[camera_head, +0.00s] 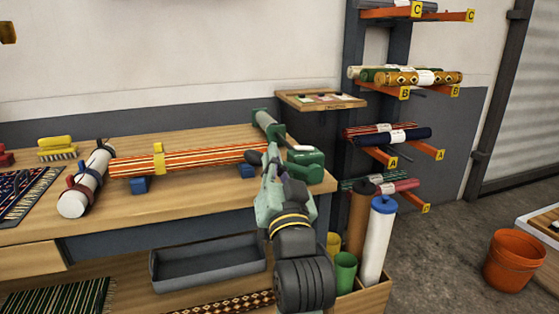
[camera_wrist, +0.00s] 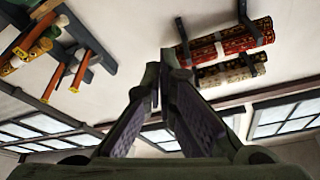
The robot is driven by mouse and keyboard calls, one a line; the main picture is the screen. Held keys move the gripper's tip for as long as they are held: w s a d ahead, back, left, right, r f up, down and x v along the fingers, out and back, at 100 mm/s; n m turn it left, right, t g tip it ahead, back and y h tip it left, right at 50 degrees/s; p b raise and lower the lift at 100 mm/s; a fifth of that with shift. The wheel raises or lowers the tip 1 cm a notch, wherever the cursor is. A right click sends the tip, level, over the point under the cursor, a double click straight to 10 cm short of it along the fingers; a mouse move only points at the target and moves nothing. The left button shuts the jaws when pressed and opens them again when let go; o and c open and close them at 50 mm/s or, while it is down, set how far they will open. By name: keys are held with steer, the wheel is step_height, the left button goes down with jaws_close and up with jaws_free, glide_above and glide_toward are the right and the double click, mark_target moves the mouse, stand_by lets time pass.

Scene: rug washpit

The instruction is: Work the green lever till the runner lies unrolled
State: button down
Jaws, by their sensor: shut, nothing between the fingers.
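A long orange, red and cream striped textile (camera_head: 205,158), which looks like the runner, lies across the bench with a yellow band (camera_head: 158,158) around it and blue blocks (camera_head: 139,184) below. I cannot tell whether it is rolled or flat. A white roller (camera_head: 82,190) with dark red and blue clips is at its left end. A green roller (camera_head: 266,123) and a green housing (camera_head: 306,163) are at its right. No separate green lever can be made out; my arm hides part of that area. My gripper (camera_head: 270,152) is shut and empty at the right end, pointing up; its fingers show in the wrist view (camera_wrist: 161,75).
A small wooden shelf (camera_head: 321,101) sits behind my gripper. Orange-armed racks (camera_head: 404,91) hold several rolled rugs at right. A wooden bin (camera_head: 358,299) with rolls stands beside the bench. A grey tray (camera_head: 208,268) is under the bench; an orange bucket (camera_head: 515,260) is on the floor.

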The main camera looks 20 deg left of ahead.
steer(key=shift+w+d+f, duration=0.2)
steer(key=shift+d+f, duration=0.25)
steer(key=shift+d, duration=0.1)
steer(key=shift+w+a+r, duration=0.1)
steer(key=w+a+p, duration=0.2)
steer(key=w+a, duration=0.3)
steer(key=w, duration=0.2)
steer(key=shift+w+a+f+p, duration=0.15)
steer(key=shift+w+f+p, duration=0.05)
steer(key=shift+f+p, duration=0.2)
steer(key=shift+f, duration=0.1)
